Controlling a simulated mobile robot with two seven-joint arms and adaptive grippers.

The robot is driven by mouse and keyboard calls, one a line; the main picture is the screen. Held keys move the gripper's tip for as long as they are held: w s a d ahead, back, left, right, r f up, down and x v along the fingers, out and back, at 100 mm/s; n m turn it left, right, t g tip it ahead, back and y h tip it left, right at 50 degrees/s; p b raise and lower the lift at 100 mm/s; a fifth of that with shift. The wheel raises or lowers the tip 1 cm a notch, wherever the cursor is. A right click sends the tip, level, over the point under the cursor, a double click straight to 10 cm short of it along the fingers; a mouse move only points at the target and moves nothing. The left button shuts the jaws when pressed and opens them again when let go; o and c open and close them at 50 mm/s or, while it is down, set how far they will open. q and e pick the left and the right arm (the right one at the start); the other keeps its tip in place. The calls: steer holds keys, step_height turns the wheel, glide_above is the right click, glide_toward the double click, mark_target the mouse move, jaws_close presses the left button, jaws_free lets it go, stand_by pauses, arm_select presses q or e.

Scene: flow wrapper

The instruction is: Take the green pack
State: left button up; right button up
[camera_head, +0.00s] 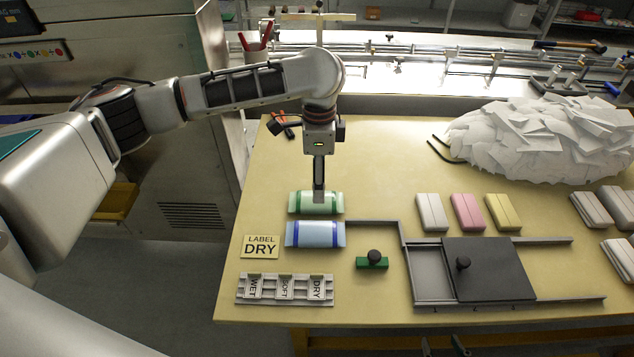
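The green pack (302,203) lies on the yellow table, a pale green pillow shape with darker green bands near its ends.
A blue pack (315,235) lies just in front of the green one. Near it are a LABEL DRY card (261,246), a tag rack (285,290), a green block with black knob (372,263) and a sliding-lid tray (432,275). A white paper heap (540,140) covers the back right.

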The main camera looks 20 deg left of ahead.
arm_select(q)
steer(key=shift+w+a+f, duration=0.1)
steer(key=shift+w+a, duration=0.05)
steer(key=shift+w, duration=0.05)
steer(key=shift+s+f+b, duration=0.15)
steer(key=shift+f+b, duration=0.3)
steer(key=shift+f, duration=0.9)
steer(key=f, duration=0.1)
steer(key=f+b, duration=0.1)
steer(key=f, duration=0.2)
steer(key=shift+a+f, duration=0.25)
steer(key=shift+f, duration=0.15)
arm_select(e)
steer(key=f, duration=0.3)
steer(key=shift+s, duration=0.3)
arm_select(q)
steer(key=c, duration=0.9)
arm_select(e)
steer(key=shift+r, duration=0.1)
